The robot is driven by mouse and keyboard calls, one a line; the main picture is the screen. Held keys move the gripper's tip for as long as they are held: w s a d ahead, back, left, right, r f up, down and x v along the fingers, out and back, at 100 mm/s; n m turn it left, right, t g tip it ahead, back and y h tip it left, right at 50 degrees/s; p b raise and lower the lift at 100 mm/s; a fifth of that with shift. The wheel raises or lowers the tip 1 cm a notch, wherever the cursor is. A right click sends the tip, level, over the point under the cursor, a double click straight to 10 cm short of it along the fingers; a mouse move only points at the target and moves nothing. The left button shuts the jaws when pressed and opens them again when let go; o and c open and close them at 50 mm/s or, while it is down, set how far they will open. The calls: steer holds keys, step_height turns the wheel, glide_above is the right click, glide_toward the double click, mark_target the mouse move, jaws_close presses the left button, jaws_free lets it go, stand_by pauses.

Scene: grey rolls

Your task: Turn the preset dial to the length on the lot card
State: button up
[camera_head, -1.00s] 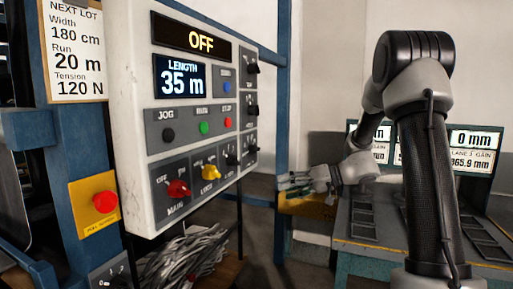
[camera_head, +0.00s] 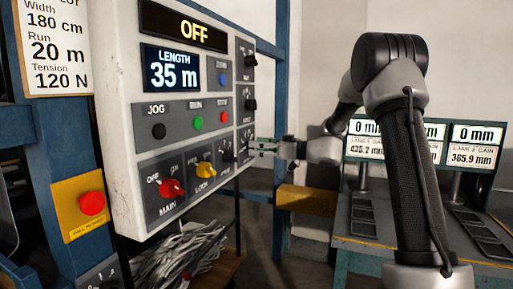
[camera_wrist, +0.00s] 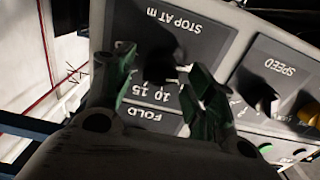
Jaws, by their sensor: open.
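The lot card (camera_head: 55,50) at the upper left reads width 180 cm, run 20 m, tension 120 N. The length display (camera_head: 172,69) on the white control panel reads 35 m. In the wrist view, upside down, the black knob of the dial marked STOP AT m (camera_wrist: 158,66) shows, with 10 and 15 legible by it. My gripper (camera_head: 256,147) is at the panel's lower right edge. Its green fingers (camera_wrist: 162,62) are open on either side of the knob; contact cannot be told. The knob's pointer is unclear.
The SPEED knob (camera_wrist: 262,96) is close beside the dial. The FOLD plate (camera_wrist: 150,115) adjoins it. The panel also has a red MAIN switch (camera_head: 172,188), a yellow LOCK switch (camera_head: 204,170) and push buttons. A red emergency button (camera_head: 92,203) is at the left.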

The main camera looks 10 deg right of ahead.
steer(key=shift+w+a, duration=0.35)
steer(key=shift+a, duration=0.15)
steer(key=shift+c, duration=0.4)
steer(key=c, duration=1)
steer(key=shift+o, duration=0.2)
